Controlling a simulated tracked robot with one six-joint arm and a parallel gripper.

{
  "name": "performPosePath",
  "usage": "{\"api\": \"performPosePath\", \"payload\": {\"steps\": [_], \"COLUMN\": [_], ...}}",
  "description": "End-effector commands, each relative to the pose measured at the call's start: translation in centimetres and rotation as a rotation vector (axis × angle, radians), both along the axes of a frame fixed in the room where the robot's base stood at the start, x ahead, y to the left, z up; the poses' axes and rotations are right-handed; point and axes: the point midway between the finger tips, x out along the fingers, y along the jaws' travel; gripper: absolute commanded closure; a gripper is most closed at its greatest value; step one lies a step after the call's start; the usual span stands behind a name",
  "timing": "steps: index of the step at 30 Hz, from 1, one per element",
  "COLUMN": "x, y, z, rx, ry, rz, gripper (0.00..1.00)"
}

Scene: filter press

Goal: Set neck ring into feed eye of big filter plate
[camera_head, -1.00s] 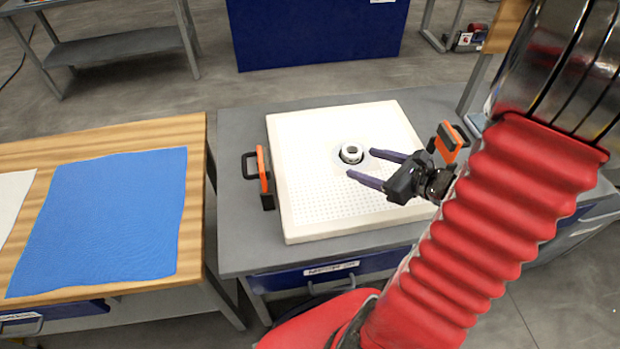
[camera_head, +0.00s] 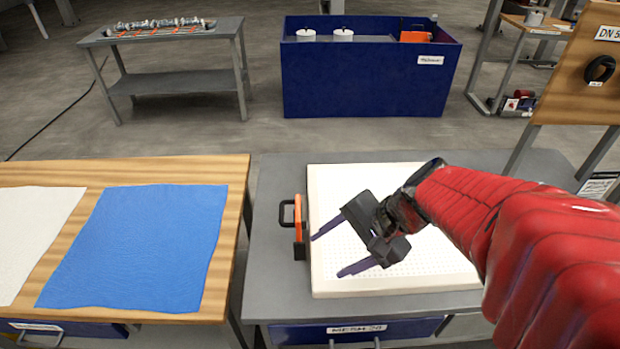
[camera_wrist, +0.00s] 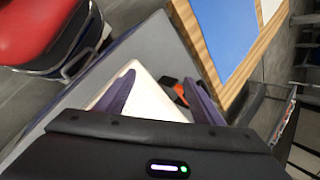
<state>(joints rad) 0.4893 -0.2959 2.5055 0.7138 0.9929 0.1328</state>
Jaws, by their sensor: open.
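The big filter plate (camera_head: 435,270) is a white, dimpled square slab lying flat on the grey bench, with an orange and black handle (camera_head: 299,230) at its left edge. My gripper (camera_head: 327,256) is above the plate's left part, its two purple fingers spread and empty, pointing left. In the wrist view the open fingers (camera_wrist: 160,65) have nothing between them, and a white corner of the plate (camera_wrist: 150,105) shows below. The feed eye and the neck ring are hidden now behind my gripper and arm; a second ago a pale ring showed at the eye.
A wooden table with a blue cloth (camera_head: 140,245) and a white cloth (camera_head: 30,240) stands at left. A blue bin (camera_head: 370,80) stands behind the bench. A board with a dark ring (camera_head: 600,68) hanging on it is at right.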

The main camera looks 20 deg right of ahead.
Motion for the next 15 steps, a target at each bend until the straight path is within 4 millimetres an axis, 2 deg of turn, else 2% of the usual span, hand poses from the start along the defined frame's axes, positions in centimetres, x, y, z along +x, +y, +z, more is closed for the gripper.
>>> {"api": "performPosePath", "payload": {"steps": [6,15], "x": [-1.7,-3.1], "y": [1.2,1.5], "z": [1.7,4.7], "rx": [-0.221,-0.528], "ry": [-0.08,-0.218], "rz": [0.255,0.57], "gripper": [0.39,0.39]}}
